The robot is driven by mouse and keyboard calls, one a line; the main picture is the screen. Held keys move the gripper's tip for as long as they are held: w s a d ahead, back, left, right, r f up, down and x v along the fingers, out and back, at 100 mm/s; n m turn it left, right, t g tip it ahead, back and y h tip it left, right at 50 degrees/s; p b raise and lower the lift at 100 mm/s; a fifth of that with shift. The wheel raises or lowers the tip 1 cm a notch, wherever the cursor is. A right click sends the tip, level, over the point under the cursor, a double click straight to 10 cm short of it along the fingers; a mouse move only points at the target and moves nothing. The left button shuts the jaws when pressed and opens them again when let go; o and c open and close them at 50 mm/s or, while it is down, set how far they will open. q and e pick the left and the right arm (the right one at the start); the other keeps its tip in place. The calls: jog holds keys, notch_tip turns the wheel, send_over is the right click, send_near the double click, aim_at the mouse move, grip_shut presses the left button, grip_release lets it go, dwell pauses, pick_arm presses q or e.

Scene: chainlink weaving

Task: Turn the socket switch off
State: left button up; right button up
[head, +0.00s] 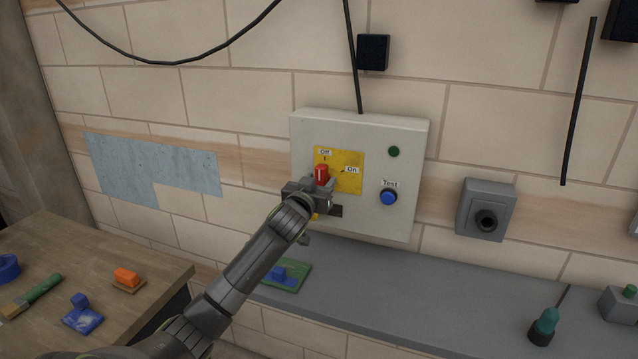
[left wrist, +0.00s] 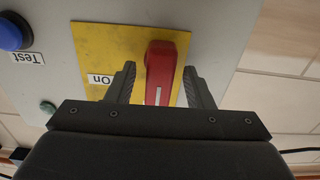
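The grey socket box (head: 408,125) is mounted on the wall and carries a yellow plate (head: 350,158) with Off and On labels. The red switch knob (head: 321,174) stands upright on the plate, beneath the Off label. In the left wrist view, which is upside down, the knob (left wrist: 166,62) has a white line at its lower end. The On label (left wrist: 101,79) lies to its left, and the Off label is hidden. My left gripper (head: 322,184) is open around the knob, with a gap on one side and one finger close to or touching it. My right gripper is not in view.
A blue Test button (head: 388,197) and a green light (head: 393,151) are on the box. A grey ledge (head: 400,292) runs below, with a teal-handled tool (head: 545,322) on it. A wooden table (head: 150,260) with small items is at left. A grey wall socket (head: 486,208) is at right.

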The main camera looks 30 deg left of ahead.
pick_arm(q)
jog(key=shift+s+d, duration=0.15)
jog(key=shift+s, duration=0.4)
jog(key=b+v, duration=0.3)
jog(key=v, duration=1.3)
jog(key=shift+s+f, duration=0.1)
jog(key=shift+s, duration=0.05)
